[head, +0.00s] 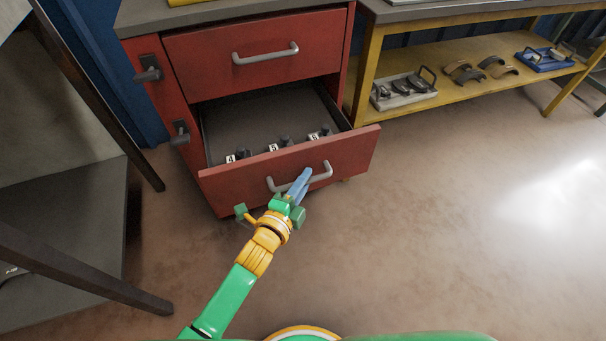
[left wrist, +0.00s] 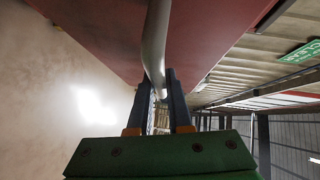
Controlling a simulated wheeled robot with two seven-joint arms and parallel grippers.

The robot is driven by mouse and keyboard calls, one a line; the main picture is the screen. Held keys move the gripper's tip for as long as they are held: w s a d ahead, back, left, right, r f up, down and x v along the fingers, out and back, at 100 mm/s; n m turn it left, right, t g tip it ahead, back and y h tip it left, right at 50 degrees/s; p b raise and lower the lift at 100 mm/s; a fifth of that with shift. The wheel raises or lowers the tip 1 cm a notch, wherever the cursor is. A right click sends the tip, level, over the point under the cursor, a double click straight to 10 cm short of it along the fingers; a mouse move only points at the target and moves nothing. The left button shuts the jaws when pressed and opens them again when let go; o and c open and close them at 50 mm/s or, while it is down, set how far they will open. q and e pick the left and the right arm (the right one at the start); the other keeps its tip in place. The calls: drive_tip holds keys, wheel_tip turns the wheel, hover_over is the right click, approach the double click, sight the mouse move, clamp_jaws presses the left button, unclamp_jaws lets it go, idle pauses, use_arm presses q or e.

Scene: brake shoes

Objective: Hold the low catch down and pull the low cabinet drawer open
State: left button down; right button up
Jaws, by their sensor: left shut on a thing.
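The red cabinet has a low drawer (head: 228,186) that stands well open, its inside showing. In the left wrist view my two dark fingers (left wrist: 160,85) are on either side of the handle (left wrist: 155,40), close to the red drawer front (left wrist: 95,35). The low catch (head: 181,132) is a dark lever on the cabinet's left post, with nothing touching it. The upper drawer (head: 205,68) is shut. My right gripper is in neither view.
Several small dark knobs with number tags (head: 273,147) stand in the open drawer. A yellow shelf bench (head: 460,100) at the right holds a grey tray (head: 405,101), loose brake shoes (head: 463,73) and a blue tray (head: 545,66). A dark-legged table stands at left. The floor (head: 430,210) at right is clear.

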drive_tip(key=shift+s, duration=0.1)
use_arm(q)
drive_tip(key=c, duration=0.8)
unclamp_jaws()
drive_tip(key=shift+c, duration=0.2)
drive_tip(key=f+p+v, duration=0.1)
drive_tip(key=p+v, duration=0.1)
drive_tip(key=v, duration=0.5)
drive_tip(key=shift+r, duration=0.45)
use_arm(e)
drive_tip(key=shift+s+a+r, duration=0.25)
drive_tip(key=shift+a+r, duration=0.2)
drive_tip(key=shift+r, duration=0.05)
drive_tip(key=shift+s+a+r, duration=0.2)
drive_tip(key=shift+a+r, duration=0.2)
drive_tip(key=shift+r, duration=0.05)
use_arm(q)
drive_tip(key=shift+s, duration=0.1)
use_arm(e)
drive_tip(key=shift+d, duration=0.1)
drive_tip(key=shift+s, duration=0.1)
